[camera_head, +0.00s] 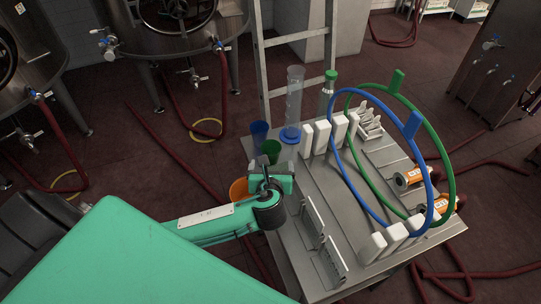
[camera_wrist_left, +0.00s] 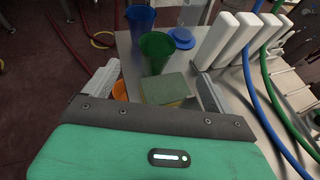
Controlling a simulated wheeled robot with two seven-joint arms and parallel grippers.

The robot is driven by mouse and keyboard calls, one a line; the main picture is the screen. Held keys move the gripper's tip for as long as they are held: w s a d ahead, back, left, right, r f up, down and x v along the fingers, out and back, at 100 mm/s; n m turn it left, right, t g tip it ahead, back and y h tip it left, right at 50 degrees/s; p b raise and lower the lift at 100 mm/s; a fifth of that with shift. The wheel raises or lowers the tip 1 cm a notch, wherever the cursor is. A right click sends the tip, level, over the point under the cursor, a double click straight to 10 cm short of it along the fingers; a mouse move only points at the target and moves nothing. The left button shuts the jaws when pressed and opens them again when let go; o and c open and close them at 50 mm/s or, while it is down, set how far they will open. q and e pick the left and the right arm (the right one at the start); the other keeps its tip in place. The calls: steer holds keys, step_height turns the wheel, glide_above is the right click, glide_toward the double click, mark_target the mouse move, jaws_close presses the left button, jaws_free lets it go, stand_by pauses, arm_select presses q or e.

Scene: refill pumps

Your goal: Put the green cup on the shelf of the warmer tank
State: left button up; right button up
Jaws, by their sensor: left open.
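The green cup (camera_head: 271,149) stands at the left edge of the steel table, just beyond my left gripper (camera_head: 268,172) in the head view. In the left wrist view the green cup (camera_wrist_left: 157,48) is upright, ahead of the open fingers and apart from them. My left gripper (camera_wrist_left: 153,88) is open, one finger on each side of the picture. A greenish, sponge-like block (camera_wrist_left: 166,89) shows between the fingers; I cannot tell whether they touch it. Steel tanks (camera_head: 178,25) stand at the back; I cannot tell which is the warmer tank, and no shelf shows clearly. My right gripper is out of view.
A blue cup (camera_head: 259,130) stands beside the green one, and an orange cup (camera_head: 238,188) is near my gripper. A clear cylinder (camera_head: 293,105) with a blue base, white blocks (camera_head: 322,136) and large blue and green hoops (camera_head: 449,150) crowd the table (camera_head: 300,262). Hoses cross the floor.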

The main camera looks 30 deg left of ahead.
arm_select(q)
glide_toward(271, 143)
steer(key=shift+w+f+p, duration=0.35)
steer(key=shift+w+p, duration=0.1)
steer(key=shift+w, duration=0.3)
steer(key=x, duration=0.2)
steer(key=p+x, duration=0.1)
steer(key=x, duration=0.1)
steer(key=shift+a+f, duration=0.1)
steer(key=shift+a, duration=0.3)
steer(key=shift+w+a+f, duration=0.15)
steer(key=shift+w+f, duration=0.05)
steer(key=shift+w, duration=0.2)
steer(key=c, duration=1.1)
steer(key=shift+r, duration=0.1)
